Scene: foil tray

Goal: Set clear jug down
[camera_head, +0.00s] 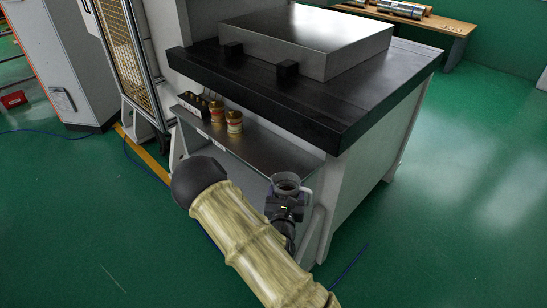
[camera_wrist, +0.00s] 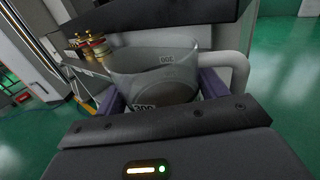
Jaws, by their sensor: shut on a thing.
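The clear jug (camera_wrist: 150,75) fills the middle of the wrist view, a see-through grey vessel with "300" marks and a pale handle at its right. My gripper (camera_wrist: 160,97) is shut on it, a purplish finger on each side. In the head view the jug (camera_head: 286,183) shows as a small cup shape above my gripper (camera_head: 285,203), at the right front end of a grey shelf (camera_head: 245,145). My gripper hides its lower part. I cannot tell whether the jug touches the shelf.
Two brown-and-gold cylinders (camera_head: 234,122) and a dark block with holes (camera_head: 192,104) stand on the shelf's left part. A thick black tabletop (camera_head: 310,85) overhangs the shelf and carries a grey metal slab (camera_head: 305,38). The shelf's middle is bare.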

